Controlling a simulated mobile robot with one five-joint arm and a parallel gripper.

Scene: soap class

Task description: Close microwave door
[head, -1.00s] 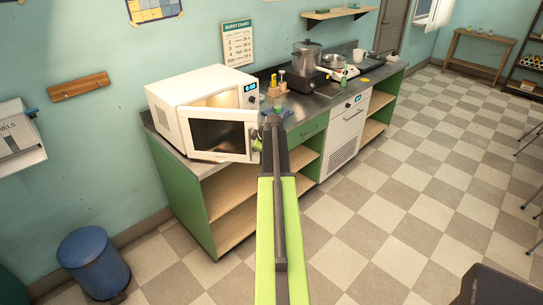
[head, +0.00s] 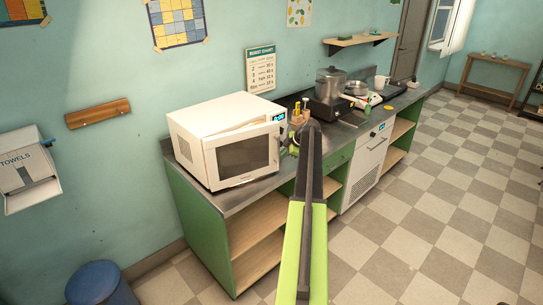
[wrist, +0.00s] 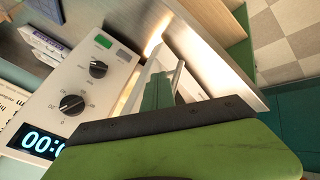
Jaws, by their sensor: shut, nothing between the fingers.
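The white microwave (head: 205,118) stands on the left end of the metal counter. My gripper (head: 308,128) is at the far end of my green and dark arm, just right of the door's free edge. It is shut and holds nothing. Whether it touches the door cannot be told.
A pot (head: 330,84) and a small holder (head: 299,118) stand on the counter behind and right of the microwave. A blue bin (head: 97,284) stands on the floor at the lower left. The checkered floor (head: 430,215) at right is clear.

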